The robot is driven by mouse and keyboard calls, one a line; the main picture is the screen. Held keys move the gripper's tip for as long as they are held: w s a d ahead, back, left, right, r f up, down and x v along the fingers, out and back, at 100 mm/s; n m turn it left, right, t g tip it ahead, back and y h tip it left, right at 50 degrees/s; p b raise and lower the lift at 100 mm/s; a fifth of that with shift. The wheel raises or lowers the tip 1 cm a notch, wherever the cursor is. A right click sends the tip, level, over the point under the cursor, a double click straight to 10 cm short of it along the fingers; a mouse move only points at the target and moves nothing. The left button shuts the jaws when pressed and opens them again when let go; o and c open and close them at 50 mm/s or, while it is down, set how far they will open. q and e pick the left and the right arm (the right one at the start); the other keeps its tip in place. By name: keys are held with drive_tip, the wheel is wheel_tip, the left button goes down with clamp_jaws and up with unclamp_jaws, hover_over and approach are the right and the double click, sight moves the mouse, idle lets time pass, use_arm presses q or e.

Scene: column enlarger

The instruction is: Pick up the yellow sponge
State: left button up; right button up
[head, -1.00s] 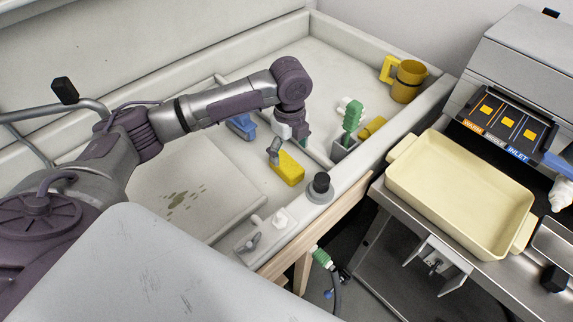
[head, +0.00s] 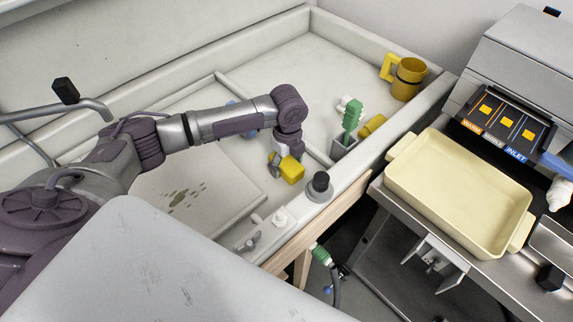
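The yellow sponge (head: 291,171) lies on the pale sink floor near the front wall, below the middle of the head view. My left arm reaches in from the left, and its gripper (head: 279,163) points down at the sponge. Grey gripper parts overlap the sponge's left and upper part, and a small yellow patch shows to their left. The gripper's far side is hidden behind the wrist and sponge, so I cannot tell whether the fingers are closed on it. My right gripper is out of view.
A black-topped knob (head: 320,184) stands on the front ledge close by. A grey holder (head: 343,147) with a green brush (head: 352,115) is to the right. A yellow jug (head: 407,80) stands in the back corner. A cream tray (head: 412,207) sits on the right-hand bench.

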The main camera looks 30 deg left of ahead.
sight(287, 162)
use_arm(q)
drive_tip(key=c, duration=0.6)
wheel_tip(287, 162, up, 10)
drive_tip(key=shift+b, duration=0.45)
